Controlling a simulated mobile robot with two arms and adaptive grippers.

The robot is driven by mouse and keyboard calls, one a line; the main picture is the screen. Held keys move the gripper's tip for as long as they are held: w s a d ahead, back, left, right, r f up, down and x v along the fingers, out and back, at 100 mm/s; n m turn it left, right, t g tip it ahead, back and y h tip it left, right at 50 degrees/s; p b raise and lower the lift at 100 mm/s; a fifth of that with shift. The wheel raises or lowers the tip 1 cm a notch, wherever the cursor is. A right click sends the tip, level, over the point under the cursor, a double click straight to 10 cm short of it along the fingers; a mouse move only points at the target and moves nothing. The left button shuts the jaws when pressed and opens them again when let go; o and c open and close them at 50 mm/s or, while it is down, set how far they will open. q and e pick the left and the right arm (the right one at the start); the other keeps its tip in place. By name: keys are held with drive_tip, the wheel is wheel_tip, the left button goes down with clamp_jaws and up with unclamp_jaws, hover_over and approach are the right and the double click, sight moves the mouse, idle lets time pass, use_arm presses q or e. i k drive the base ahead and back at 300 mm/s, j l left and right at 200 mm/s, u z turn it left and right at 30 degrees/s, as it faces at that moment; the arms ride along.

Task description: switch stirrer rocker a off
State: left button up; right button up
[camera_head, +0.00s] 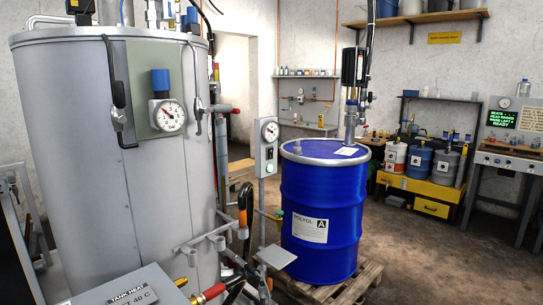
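A narrow grey control box (268,148) stands on a post between the large tank and the blue drum. It has a round dial at its top and small, partly green controls lower down. They are too small to read, so I cannot tell which is stirrer rocker A or its position. The blue drum (320,215), labelled POLYOL A, stands upright on a wooden pallet (361,285). A dark motor-like unit (352,66) rises on a metal shaft above the drum's lid. Neither of my grippers shows in this view.
The large grey tank (65,150) fills the left side, with pipes and valves (205,242) at its lower right. A TANK HEAT box (125,288) is at the bottom. Small drums (419,163) stand on a yellow cabinet at the right. Floor (440,260) is free right of the pallet.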

sight(270, 150)
drive_tip(key=i+l+z, duration=0.2)
drive_tip(key=i+z, duration=0.2)
drive_tip(key=i, duration=0.4)
drive_tip(key=i+z, duration=0.35)
drive_tip(key=i, duration=0.45)
